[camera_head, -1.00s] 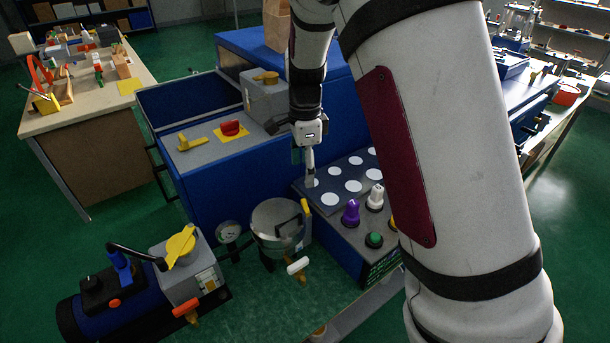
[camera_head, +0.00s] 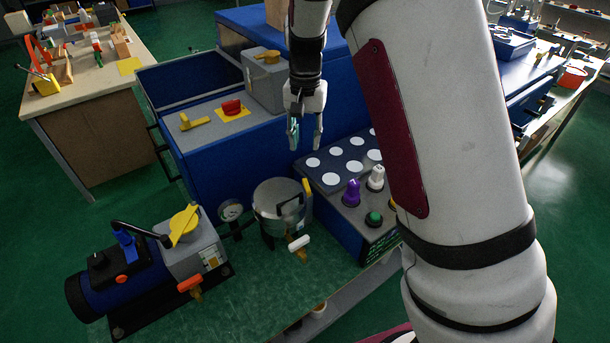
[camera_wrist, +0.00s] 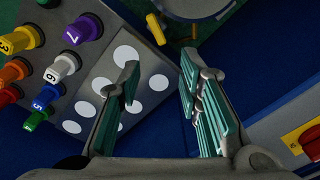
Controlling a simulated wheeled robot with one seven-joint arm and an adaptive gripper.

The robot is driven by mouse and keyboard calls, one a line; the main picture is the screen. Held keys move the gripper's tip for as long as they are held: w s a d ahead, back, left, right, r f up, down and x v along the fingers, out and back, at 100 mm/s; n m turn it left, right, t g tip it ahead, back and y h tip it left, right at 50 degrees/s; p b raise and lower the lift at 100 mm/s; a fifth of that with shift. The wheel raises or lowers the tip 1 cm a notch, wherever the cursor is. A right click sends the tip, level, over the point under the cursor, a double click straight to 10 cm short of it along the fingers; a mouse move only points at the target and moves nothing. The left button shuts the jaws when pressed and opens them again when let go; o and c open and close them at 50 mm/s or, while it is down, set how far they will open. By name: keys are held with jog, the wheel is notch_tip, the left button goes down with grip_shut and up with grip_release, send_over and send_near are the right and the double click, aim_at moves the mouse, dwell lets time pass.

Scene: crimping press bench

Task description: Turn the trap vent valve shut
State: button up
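The metal pot (camera_head: 272,222) stands on the bench in the middle of the head view. A valve with a white handle (camera_head: 299,243) and brass body sits at its lower front; I take this for the trap vent valve. A second valve with an orange handle (camera_head: 190,282) is on the blue pump (camera_head: 140,288) at left. My gripper (camera_head: 305,140) is open and empty, pointing down behind and above the pot, apart from both valves. In the wrist view my gripper (camera_wrist: 160,72) shows both fingers spread, with part of the pot (camera_wrist: 198,8) at the top edge.
A panel with white discs (camera_head: 340,160) and coloured knobs (camera_head: 352,193) stands right of the pot. Behind is a blue machine (camera_head: 225,155) with a red knob (camera_head: 232,107) and yellow lever (camera_head: 195,122). A round gauge (camera_head: 231,210) stands between pump and pot.

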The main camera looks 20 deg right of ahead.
aim_at(305, 180)
jog(key=f+n, duration=0.1)
jog(key=f, duration=0.3)
jog(key=f+n+p, duration=0.1)
jog(key=f+n, duration=0.1)
jog(key=f, duration=0.3)
jog(key=f+n, duration=0.2)
jog(key=f, duration=0.2)
jog(key=shift+w+f+p, duration=0.15)
jog(key=shift+w+p, duration=0.1)
jog(key=shift+p, duration=0.1)
grip_shut()
